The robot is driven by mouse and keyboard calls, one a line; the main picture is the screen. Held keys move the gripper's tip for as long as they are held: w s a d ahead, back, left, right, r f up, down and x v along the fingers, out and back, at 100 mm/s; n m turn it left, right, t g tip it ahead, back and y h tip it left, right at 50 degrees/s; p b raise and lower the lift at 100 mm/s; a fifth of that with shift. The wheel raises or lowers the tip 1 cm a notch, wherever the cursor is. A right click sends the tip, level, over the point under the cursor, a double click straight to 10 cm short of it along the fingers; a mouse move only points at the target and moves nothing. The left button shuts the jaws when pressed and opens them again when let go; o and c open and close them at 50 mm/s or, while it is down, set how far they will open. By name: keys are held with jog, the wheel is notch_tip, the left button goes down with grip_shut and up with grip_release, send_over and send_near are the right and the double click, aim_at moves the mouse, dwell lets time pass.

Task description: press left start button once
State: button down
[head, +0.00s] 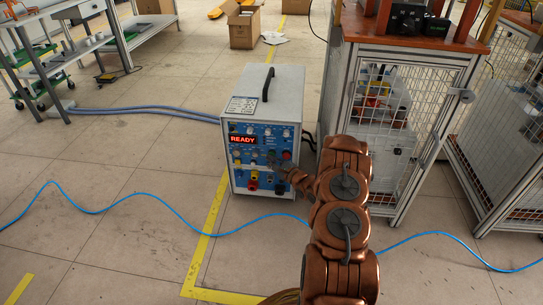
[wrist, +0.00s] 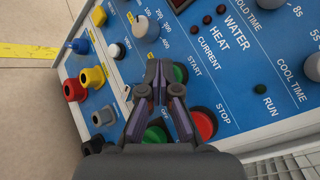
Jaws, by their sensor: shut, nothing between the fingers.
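The induction heater (head: 262,130) is a white box with a blue front panel and a lit READY display (head: 243,140). In the wrist view, a green button (wrist: 180,72) sits by the START label, just right of my gripper's tips. A red button (wrist: 203,122) sits by the STOP label. Another green button (wrist: 155,135) is partly hidden behind the fingers. I cannot tell which green button is the left start. My gripper (wrist: 159,68) is shut and empty, close over the panel; contact cannot be told. In the head view my gripper (head: 281,168) is small at the panel's right side.
Knobs (wrist: 146,28) and coloured sockets (wrist: 74,89) surround the fingers on the panel. A caged cabinet (head: 400,110) stands close on the right. A blue cable (head: 130,200) crosses the floor in front.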

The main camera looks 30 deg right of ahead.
jog(key=shift+w+d, duration=0.1)
jog(key=shift+r, duration=0.1)
dwell(0.6)
jog(key=shift+s+a+p, duration=0.5)
jog(key=shift+s+p, duration=0.1)
jog(key=shift+s, duration=0.05)
jog(key=shift+s+a+p, duration=1)
jog(key=shift+s+a, duration=0.7)
jog(key=shift+s, duration=0.15)
